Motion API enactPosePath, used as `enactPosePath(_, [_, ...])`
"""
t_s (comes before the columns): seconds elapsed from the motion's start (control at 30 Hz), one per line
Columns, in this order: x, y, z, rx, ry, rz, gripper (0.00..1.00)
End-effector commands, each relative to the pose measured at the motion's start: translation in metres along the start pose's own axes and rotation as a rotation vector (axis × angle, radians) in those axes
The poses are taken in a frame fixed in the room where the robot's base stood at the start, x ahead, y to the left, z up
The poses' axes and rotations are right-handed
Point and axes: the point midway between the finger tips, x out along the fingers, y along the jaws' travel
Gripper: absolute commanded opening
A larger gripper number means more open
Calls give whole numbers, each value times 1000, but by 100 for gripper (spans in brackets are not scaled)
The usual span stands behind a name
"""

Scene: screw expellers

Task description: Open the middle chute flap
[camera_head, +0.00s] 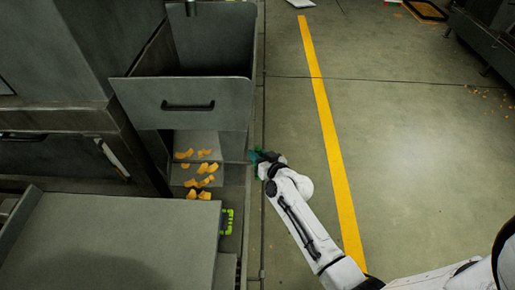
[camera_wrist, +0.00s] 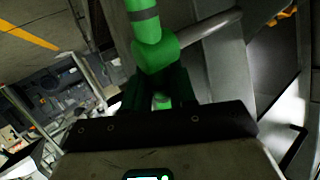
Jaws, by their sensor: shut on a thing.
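My gripper (camera_head: 262,157) is beside the right edge of the grey chute (camera_head: 207,141), below a grey front panel with a black handle. In the wrist view, my gripper (camera_wrist: 180,92) is shut on a green handle (camera_wrist: 146,28) with a dark band. A pale metal rod (camera_wrist: 208,36) runs from the handle's elbow to the grey metalwork at right. The gripped part of the handle is mostly hidden. I cannot tell for certain which panel is the middle chute flap or how far open it is.
The grey panel (camera_head: 230,95) stands above the gripper at left. Orange pieces (camera_head: 205,182) lie in the chute. A bright green part (camera_head: 227,221) sits near a broad grey cover (camera_head: 110,240). Open floor with a yellow line (camera_head: 327,130) lies to the right.

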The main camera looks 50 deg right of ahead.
Motion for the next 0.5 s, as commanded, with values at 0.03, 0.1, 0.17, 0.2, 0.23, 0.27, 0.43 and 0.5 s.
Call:
enactPosePath(0.03, [0,-2,-3,3,-10,-2,0])
enactPosePath(0.1, [1,-1,-2,11,-17,-1,0])
enactPosePath(0.17, [1,-1,-1,14,-19,-1,0])
enactPosePath(0.2, [1,0,-1,15,-20,-1,0])
enactPosePath(0.23, [1,0,0,15,-20,-1,0])
enactPosePath(0.27, [1,0,0,15,-20,-1,0])
enactPosePath(0.43, [2,0,0,16,-19,-1,0])
enactPosePath(0.5, [1,0,0,15,-19,0,32])
